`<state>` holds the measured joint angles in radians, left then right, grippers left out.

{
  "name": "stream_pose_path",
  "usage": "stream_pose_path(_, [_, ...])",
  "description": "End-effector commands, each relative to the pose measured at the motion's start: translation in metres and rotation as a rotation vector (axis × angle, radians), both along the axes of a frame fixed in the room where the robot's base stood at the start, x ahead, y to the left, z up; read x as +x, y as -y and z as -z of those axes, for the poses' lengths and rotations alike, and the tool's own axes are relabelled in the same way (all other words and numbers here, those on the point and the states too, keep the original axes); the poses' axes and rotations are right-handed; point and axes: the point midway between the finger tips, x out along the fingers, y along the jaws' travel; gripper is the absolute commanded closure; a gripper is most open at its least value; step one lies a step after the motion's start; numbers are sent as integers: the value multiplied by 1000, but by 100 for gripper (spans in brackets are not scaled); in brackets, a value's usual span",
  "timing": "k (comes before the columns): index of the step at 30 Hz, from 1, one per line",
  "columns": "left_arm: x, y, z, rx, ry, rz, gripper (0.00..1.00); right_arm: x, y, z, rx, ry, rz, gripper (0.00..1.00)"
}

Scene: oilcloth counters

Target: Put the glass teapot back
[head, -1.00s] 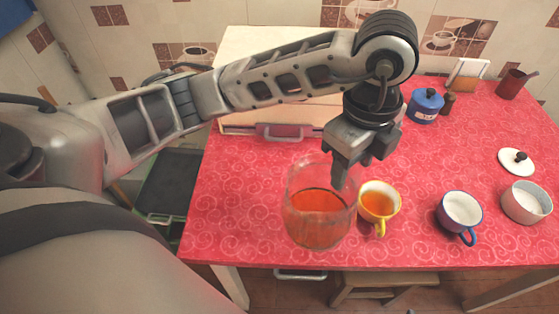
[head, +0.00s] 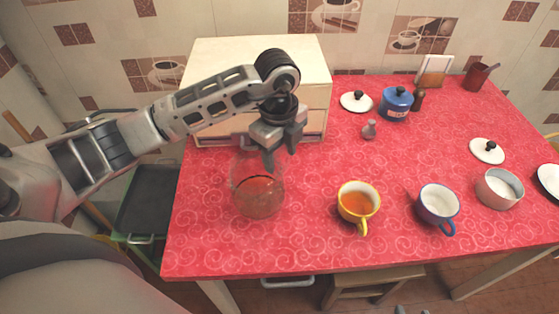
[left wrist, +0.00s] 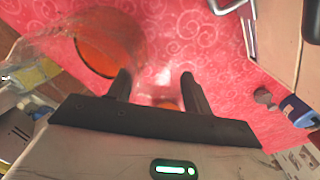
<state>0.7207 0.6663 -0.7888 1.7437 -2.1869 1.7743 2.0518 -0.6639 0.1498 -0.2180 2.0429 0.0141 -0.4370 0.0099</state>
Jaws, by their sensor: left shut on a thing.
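The clear glass teapot (head: 257,193) holds orange-brown tea and is at the left part of the red counter, in front of the white drawer box. My left gripper (head: 277,160) is at its upper right side, shut on it. The grasped part is hard to make out through the clear glass. In the left wrist view the teapot (left wrist: 98,50) is at the upper left, beside my gripper's fingers (left wrist: 157,88). I cannot tell whether its base touches the cloth. My right gripper is not in view.
A yellow cup of tea (head: 358,203), a blue mug (head: 437,204) and a white pot (head: 499,188) stand to the right. The drawer box (head: 257,62) is behind. A blue canister (head: 395,104), lid (head: 356,102) and grey shaker (head: 369,129) are farther back. The front-left cloth is clear.

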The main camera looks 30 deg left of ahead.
Motion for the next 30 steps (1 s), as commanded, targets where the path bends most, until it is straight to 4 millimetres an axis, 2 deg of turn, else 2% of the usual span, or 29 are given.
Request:
stream_pose_path(1, [1, -5, 6, 3, -3, -3, 100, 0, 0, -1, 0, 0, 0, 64])
stream_pose_path(7, [1, -2, 30, 0, -1, -1, 100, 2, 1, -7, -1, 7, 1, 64])
stream_pose_path(19, [1, -2, 36, 1, 0, -1, 100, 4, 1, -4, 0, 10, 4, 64])
stream_pose_path(20, [1, -3, 37, 1, -1, -1, 44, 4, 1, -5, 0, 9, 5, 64])
stream_pose_path(21, [1, -3, 36, 1, -1, -1, 33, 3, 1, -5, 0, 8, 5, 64])
stream_pose_path(22, [1, -3, 36, 1, -1, -1, 28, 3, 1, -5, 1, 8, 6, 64])
stream_pose_path(30, [1, -3, 35, 1, -1, -1, 28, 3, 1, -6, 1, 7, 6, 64])
